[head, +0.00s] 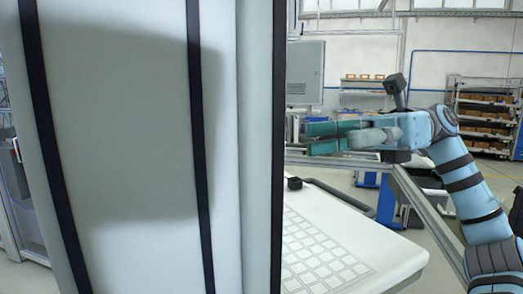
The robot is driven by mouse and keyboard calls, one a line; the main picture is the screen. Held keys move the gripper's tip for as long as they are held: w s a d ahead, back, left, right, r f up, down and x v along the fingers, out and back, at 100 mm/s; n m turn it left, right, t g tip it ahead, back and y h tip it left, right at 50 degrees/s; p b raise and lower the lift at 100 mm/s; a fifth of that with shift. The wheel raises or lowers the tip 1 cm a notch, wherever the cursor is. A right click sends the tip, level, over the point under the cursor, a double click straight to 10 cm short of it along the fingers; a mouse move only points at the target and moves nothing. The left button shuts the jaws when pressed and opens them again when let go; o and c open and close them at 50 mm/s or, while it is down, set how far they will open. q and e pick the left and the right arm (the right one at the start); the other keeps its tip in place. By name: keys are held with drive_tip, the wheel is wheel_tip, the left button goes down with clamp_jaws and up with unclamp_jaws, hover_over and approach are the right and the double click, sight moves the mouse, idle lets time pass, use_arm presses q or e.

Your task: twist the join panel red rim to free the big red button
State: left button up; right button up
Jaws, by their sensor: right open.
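My right gripper (314,138) is right of the picture's middle, its arm coming in from the right. Its teal fingers point left and are open, with nothing seen between them. The fingertips lie close to the right edge of a tall pale panel (130,120) in the picture; I cannot tell whether they touch it. The join panel's red rim and the big red button do not show; the tall panel hides much of the left side. My left gripper is not in view.
A white surface with a grid pattern (325,255) lies below my right gripper. A grey cabinet (305,72) is on the wall behind. Shelves with boxes (484,115) stand at the far right. The tall panel blocks the left half.

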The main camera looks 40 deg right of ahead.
drive_tip(key=p+x, duration=0.3)
drive_tip(key=x, duration=0.8)
drive_tip(key=shift+w+a, duration=0.15)
drive_tip(key=shift+a, duration=0.15)
